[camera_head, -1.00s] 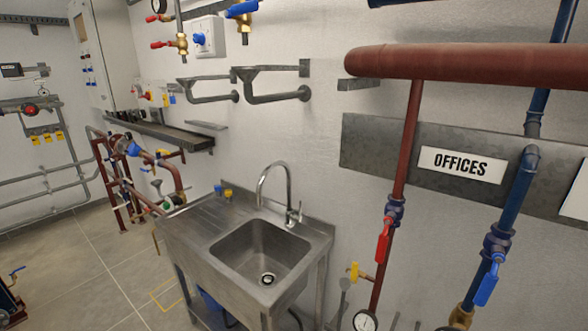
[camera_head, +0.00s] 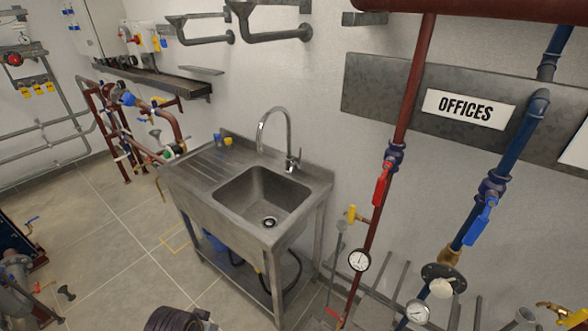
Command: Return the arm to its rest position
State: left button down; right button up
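Neither of my arms and neither gripper shows in the head view. What they hold, and whether they are open or shut, is out of sight. The view is filled by a utility room with a steel sink (camera_head: 262,200) against the wall and red and blue pipes on the right.
An "OFFICES" sign (camera_head: 468,107) is on a wall plate behind a red pipe (camera_head: 400,135) and a blue pipe (camera_head: 520,140) with lever valves. Gauges (camera_head: 359,260) sit low. A dark ribbed object (camera_head: 180,319) is at the bottom edge. The tiled floor (camera_head: 110,235) is partly clear on the left.

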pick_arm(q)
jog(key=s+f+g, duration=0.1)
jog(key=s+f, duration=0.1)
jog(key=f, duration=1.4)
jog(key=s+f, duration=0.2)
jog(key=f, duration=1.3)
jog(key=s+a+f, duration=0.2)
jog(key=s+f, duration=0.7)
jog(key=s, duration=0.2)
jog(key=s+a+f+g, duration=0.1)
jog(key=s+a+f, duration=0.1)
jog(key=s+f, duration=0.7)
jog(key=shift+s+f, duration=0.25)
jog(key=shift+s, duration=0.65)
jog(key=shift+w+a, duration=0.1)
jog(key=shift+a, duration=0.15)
